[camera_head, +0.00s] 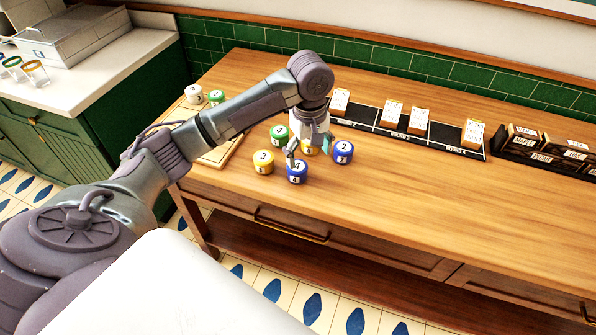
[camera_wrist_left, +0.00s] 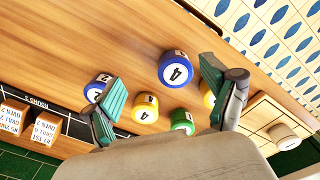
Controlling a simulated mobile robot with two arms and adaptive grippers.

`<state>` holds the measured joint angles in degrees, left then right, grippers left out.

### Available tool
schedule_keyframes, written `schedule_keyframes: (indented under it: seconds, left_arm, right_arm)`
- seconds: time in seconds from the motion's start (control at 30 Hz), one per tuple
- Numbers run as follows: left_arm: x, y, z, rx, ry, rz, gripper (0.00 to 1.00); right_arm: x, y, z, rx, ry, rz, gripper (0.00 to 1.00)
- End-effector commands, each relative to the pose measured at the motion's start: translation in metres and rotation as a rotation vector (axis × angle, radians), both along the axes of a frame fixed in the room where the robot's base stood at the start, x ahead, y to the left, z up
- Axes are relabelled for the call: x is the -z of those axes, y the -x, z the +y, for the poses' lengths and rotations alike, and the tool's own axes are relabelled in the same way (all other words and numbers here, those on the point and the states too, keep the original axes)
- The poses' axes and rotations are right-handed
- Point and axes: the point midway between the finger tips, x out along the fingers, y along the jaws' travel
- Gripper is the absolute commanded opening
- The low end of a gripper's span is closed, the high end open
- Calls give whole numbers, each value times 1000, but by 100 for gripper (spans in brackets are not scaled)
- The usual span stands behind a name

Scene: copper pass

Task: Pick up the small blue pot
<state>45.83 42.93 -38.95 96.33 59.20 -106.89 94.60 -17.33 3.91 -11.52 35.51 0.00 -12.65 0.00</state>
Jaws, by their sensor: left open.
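Two blue pots stand on the wooden counter. One, marked 4 (camera_head: 297,174), is nearest the front edge; it also shows in the left wrist view (camera_wrist_left: 174,70). The other, marked 2 (camera_head: 342,153), is to its right and farther back, and shows at the left in the left wrist view (camera_wrist_left: 95,88). I cannot tell which one is called small. My left gripper (camera_head: 309,151) is open and empty, above the pots, with its teal-padded fingers (camera_wrist_left: 163,86) apart. The front blue pot lies just beyond the fingertips in the left wrist view. My right gripper is not in view.
A yellow pot (camera_head: 263,163), a green pot (camera_head: 279,137) and a second yellow pot (camera_head: 309,149), partly hidden by my gripper, stand close by. Card holders (camera_head: 390,118) line the back. The counter's right front is clear.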

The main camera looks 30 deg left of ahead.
Motion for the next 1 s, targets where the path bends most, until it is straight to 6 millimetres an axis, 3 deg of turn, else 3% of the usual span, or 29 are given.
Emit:
schedule_keyframes:
  seconds: [0.03, 0.1, 0.27, 0.6, 1.0]
  left_arm:
    - [-18, -7, 15, -86, -7, 3, 85]
    - [-33, -11, 27, -176, -8, 15, 85]
    - [-41, -13, 38, -261, -5, 29, 85]
    - [20, -12, 38, -263, -4, 31, 85]
    - [59, -8, 40, -260, -5, 30, 85]
  right_arm:
    - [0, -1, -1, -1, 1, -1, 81]
    - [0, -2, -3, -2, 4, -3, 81]
    - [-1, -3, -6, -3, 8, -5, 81]
    - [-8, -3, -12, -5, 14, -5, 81]
    - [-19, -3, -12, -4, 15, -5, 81]
